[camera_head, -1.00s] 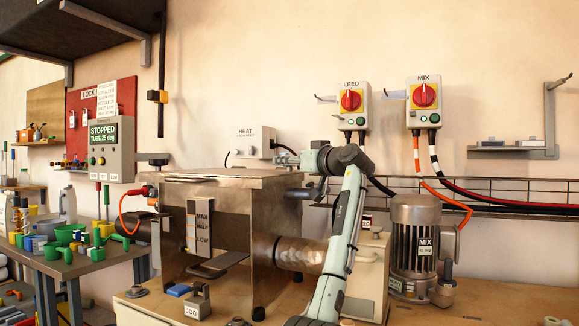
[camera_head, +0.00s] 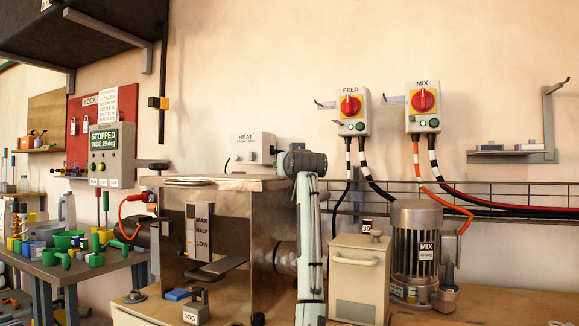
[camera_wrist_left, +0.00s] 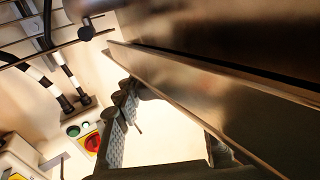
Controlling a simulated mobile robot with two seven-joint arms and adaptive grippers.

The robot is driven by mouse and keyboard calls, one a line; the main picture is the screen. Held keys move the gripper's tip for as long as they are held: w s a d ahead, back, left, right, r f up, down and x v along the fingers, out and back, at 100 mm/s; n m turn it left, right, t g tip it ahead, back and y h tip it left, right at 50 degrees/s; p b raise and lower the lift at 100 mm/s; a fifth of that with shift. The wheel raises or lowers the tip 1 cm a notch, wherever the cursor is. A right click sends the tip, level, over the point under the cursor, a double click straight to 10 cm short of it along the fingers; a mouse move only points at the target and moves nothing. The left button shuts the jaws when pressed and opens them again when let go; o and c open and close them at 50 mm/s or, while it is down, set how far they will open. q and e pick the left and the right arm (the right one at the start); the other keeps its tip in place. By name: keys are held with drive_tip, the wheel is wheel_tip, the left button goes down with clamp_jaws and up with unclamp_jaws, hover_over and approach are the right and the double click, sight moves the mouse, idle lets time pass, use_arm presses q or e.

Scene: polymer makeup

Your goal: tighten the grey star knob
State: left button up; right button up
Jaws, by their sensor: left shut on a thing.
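My left arm rises in front of the metal tank (camera_head: 240,215), and its wrist bends over at the right end of the tank lid. The left gripper is hidden in the head view. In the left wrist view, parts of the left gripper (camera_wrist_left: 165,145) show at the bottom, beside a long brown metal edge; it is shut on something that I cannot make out. I cannot tell which part is the grey star knob. A dark round knob (camera_wrist_left: 86,33) shows at the upper left there, apart from the gripper. A grey knob (camera_head: 376,234) tops the cream cabinet. My right gripper is not in view.
The cream cabinet (camera_head: 358,285) and the MIX motor (camera_head: 415,240) stand right of my arm. FEED (camera_head: 351,110) and MIX (camera_head: 422,105) switch boxes hang on the wall, with cables below. A wire tray (camera_head: 510,192) runs along the wall. The left table (camera_head: 85,268) is cluttered.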

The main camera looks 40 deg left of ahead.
use_arm(q)
drive_tip(key=o, duration=1.2)
drive_tip(key=v, duration=1.2)
drive_tip(key=shift+f, duration=0.1)
